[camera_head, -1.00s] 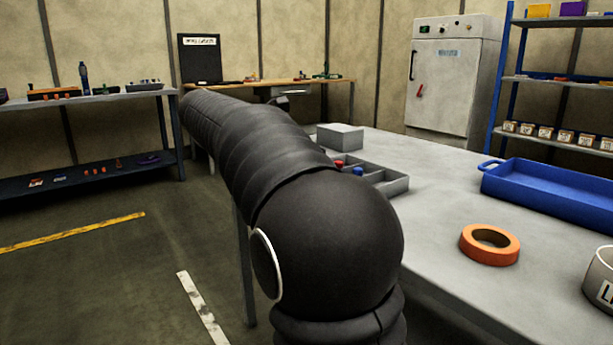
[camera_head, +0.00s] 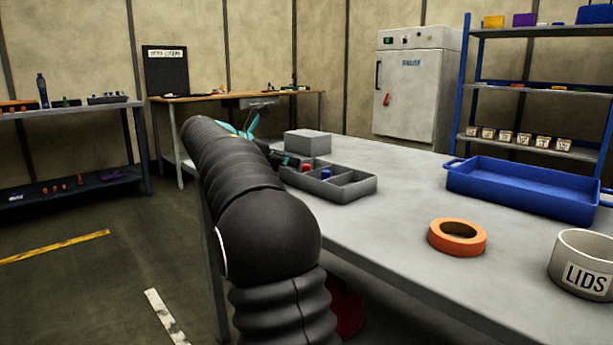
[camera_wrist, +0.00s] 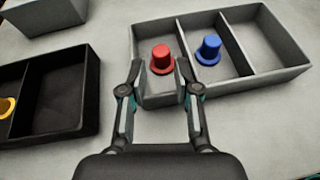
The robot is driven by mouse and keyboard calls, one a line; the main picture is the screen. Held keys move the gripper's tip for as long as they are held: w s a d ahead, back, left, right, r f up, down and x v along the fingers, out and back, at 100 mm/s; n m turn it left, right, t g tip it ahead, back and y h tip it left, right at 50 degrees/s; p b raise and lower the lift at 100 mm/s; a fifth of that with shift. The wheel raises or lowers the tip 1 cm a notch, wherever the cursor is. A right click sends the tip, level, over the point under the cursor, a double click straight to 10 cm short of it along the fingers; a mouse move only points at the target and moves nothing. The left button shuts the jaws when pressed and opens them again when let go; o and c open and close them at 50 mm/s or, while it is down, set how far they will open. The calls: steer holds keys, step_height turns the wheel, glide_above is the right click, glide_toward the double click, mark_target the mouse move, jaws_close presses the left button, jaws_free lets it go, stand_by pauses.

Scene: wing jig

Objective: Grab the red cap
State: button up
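The red cap (camera_wrist: 161,59) stands upright in the left compartment of a grey divided tray (camera_wrist: 281,81) in the wrist view. A blue cap (camera_wrist: 209,50) stands in the middle compartment beside it. My gripper (camera_wrist: 159,75) is open, its two fingers apart on either side of the red cap in the picture. Whether the fingers are level with the cap or above it I cannot tell. In the head view the red cap (camera_head: 306,168) shows small in the grey tray (camera_head: 350,191), with the blue cap (camera_head: 326,174) to its right. My arm hides part of the tray's left side.
A black divided tray (camera_wrist: 62,109) with a yellow piece (camera_wrist: 6,107) lies to the left in the wrist view. A grey block (camera_head: 307,142) stands behind the tray. A blue tray (camera_head: 520,196), orange tape roll (camera_head: 457,248) and LIDS container (camera_head: 581,287) are to the right.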

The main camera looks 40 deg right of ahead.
mark_target(304, 166)
steer(key=shift+f+b+x, duration=0.1)
steer(key=shift+b+x, duration=0.3)
steer(key=shift+x, duration=0.95)
steer(key=shift+f+b+x, duration=0.15)
steer(key=shift+b+x, duration=0.2)
steer(key=shift+x, duration=1)
steer(key=shift+a, duration=0.1)
steer(key=c, duration=0.5)
